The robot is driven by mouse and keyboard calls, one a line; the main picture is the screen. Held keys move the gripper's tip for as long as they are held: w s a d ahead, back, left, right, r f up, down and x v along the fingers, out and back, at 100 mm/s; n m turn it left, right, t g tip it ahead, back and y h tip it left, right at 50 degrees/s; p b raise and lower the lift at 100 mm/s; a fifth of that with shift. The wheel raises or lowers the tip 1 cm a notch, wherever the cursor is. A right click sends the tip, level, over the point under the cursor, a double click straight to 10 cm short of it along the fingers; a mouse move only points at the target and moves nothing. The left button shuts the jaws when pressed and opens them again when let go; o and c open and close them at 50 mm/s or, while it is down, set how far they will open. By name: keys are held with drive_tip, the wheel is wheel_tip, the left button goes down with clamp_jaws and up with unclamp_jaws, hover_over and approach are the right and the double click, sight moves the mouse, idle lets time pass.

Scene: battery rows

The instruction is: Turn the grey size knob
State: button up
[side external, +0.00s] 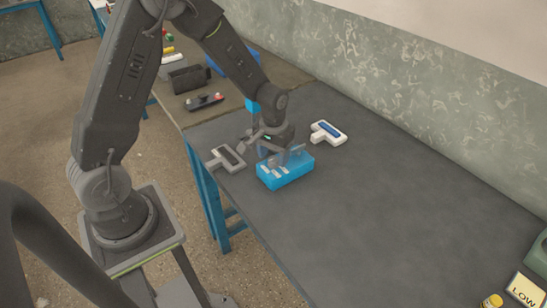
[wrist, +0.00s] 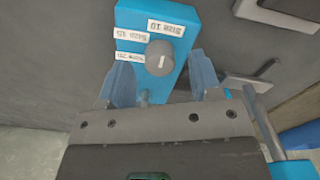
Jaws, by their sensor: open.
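The grey size knob (wrist: 160,58) sits on top of a blue box (wrist: 140,15) with white size labels beside it, and has a pale pointer line. The line points up and slightly right in the wrist view, toward the label reading 10. My gripper (wrist: 157,75) is open, with one blue finger on each side of the knob's lower edge and a gap on both sides. In the side external view the blue box (side external: 287,173) stands on the dark table, and my gripper (side external: 272,152) is just above its far-left part. The knob is hard to make out there.
A grey T-shaped device (side external: 226,158) lies left of the box, and a white one with a blue panel (side external: 327,132) lies behind it to the right. The table's middle is clear.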

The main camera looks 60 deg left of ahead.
drive_tip(key=shift+f, duration=0.75)
drive_tip(key=shift+c, duration=0.3)
drive_tip(key=c, duration=0.9)
drive_tip(key=shift+o, duration=0.2)
drive_tip(key=shift+n, duration=0.3)
drive_tip(key=n, duration=1.1)
